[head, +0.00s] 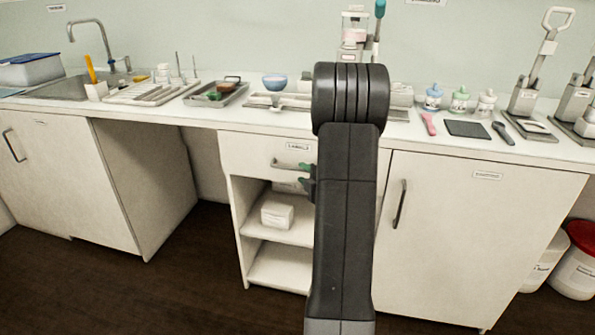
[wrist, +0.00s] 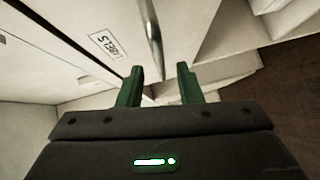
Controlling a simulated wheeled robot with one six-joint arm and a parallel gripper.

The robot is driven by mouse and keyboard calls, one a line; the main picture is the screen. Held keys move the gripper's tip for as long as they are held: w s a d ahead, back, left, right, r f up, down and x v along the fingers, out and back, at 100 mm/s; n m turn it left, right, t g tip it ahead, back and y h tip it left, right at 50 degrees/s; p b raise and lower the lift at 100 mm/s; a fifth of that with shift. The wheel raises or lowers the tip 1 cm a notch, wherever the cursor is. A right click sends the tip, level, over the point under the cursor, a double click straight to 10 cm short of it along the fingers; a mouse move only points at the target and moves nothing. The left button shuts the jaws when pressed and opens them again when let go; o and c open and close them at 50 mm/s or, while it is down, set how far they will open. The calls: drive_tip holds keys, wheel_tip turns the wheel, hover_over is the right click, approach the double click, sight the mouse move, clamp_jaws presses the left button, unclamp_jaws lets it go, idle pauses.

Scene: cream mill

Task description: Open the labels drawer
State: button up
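The labels drawer (head: 260,155) is a white drawer front under the counter, with a printed label and a metal bar handle (head: 290,164). It looks closed in the head view, its right part hidden behind my arm. In the wrist view the label (wrist: 108,44) appears upside down, and the handle (wrist: 154,40) runs down toward the gap between my fingers. My gripper (wrist: 160,75) has its two green fingers apart with nothing between them. In the head view a green finger of my gripper (head: 308,171) shows by the handle's right end. I cannot tell whether it touches.
Open shelves (head: 275,235) below the drawer hold a white box (head: 277,214). A cupboard door (head: 470,225) with a vertical handle is on the right, and a sink cupboard (head: 60,180) is on the left. The counter above carries many tools. The dark floor in front looks clear.

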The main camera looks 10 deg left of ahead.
sight(299, 170)
drive_tip(key=shift+x, duration=2.25)
clamp_jaws()
